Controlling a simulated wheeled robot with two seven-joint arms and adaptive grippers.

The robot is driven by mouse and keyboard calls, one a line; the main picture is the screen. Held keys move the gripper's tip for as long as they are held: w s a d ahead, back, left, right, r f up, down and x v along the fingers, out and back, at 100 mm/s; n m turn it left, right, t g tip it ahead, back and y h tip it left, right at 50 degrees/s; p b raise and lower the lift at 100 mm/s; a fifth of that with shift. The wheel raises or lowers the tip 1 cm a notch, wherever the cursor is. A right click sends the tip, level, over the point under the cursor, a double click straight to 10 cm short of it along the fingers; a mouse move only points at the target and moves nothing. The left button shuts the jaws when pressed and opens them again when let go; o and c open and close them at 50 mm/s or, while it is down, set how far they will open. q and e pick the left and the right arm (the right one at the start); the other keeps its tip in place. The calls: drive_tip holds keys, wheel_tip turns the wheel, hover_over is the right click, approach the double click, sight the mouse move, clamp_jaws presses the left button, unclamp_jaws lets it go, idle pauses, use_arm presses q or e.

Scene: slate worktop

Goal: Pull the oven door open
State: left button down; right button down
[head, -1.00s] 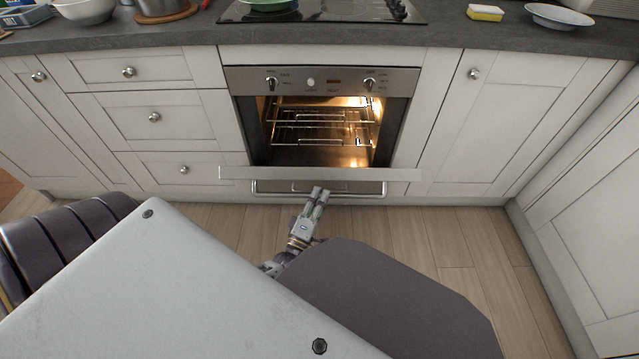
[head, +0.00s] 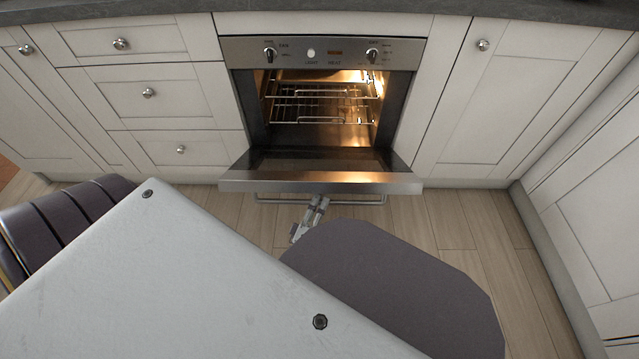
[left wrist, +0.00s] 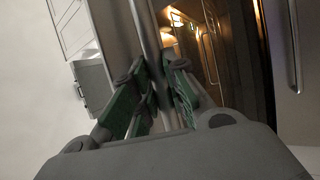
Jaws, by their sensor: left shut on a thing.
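The oven door (head: 300,182) is tilted well down, with its inner glass facing up and the lit oven cavity (head: 320,110) showing behind it. The door's bar handle (head: 365,201) runs along the front, below the door's top edge. My left gripper (head: 320,200) is at the middle of the handle, and its fingertips are partly hidden by the door edge. In the left wrist view, the green-padded fingers of my left gripper (left wrist: 157,90) are shut around the handle bar (left wrist: 148,35). My right gripper is not in view.
Wire racks (head: 320,100) sit inside the oven. White drawers (head: 150,92) stand to the left and a cabinet door (head: 505,90) to the right, all closed. Wooden floor (head: 430,220) lies clear in front of the oven.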

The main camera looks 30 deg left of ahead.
use_arm(q)
wheel_tip(320, 180, down, 9)
drive_tip(key=s+m+t+h+b, duration=0.1)
drive_tip(key=m+t+b, duration=0.1)
drive_tip(key=shift+d+t, duration=0.15)
drive_tip(key=shift+t, duration=0.25)
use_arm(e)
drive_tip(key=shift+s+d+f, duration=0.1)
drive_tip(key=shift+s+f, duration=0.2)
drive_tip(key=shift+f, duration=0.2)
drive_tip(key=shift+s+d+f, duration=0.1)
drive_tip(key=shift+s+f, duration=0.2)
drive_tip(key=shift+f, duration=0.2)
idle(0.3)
use_arm(q)
drive_tip(key=c, duration=1.4)
unclamp_jaws()
drive_tip(key=shift+d+f, duration=0.1)
drive_tip(key=shift+s, duration=0.1)
drive_tip(key=shift+d, duration=0.1)
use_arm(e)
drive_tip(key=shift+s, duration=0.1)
use_arm(q)
drive_tip(key=shift+s+r, duration=0.1)
drive_tip(key=shift+r, duration=0.1)
